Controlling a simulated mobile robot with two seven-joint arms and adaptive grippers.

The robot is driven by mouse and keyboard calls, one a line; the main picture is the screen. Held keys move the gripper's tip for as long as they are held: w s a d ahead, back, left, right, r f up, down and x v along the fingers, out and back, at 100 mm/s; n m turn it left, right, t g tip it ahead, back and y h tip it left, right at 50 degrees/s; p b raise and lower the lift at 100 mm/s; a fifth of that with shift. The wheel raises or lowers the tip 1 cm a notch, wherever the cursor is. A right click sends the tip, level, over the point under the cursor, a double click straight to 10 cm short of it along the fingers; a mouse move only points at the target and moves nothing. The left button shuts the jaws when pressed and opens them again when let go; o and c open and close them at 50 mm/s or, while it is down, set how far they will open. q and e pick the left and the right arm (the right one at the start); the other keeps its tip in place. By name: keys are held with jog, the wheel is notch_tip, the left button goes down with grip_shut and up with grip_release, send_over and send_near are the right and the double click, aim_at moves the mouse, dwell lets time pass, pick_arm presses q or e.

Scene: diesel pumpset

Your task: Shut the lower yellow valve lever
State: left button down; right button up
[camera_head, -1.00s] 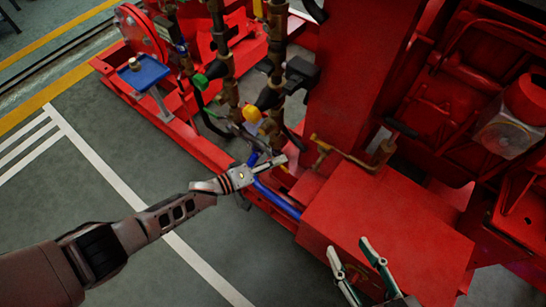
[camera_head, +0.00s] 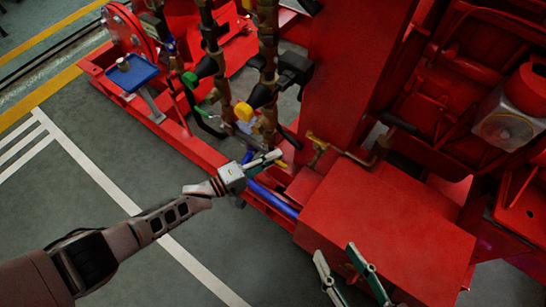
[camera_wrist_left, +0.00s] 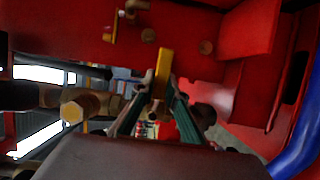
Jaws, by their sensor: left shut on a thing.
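The lower yellow valve lever (camera_wrist_left: 163,72) shows in the left wrist view as a short yellow bar standing up between my fingers. My left gripper (camera_wrist_left: 157,112) is shut on it. In the head view, my left gripper (camera_head: 268,162) is beside the foot of the brass pipes, and only a small yellow bit of the lever (camera_head: 281,164) shows at its fingertips. The fingers hide the rest of the lever and its valve body. My right gripper (camera_head: 336,252) is open and empty, in front of the red block.
Brass vertical pipes (camera_head: 269,60) with a yellow knob (camera_head: 243,111) and a green knob (camera_head: 189,79) rise behind the left gripper. A blue pipe (camera_head: 273,200) runs beside it. A large red block (camera_head: 385,230) stands to the right. The grey floor at left is free.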

pick_arm(q)
jog(key=shift+s+d+f, duration=0.1)
jog(key=shift+s+d, duration=0.05)
jog(key=shift+s, duration=0.05)
jog(key=c, duration=2)
grip_release()
jog(key=shift+w, duration=0.1)
jog(key=v, duration=1.2)
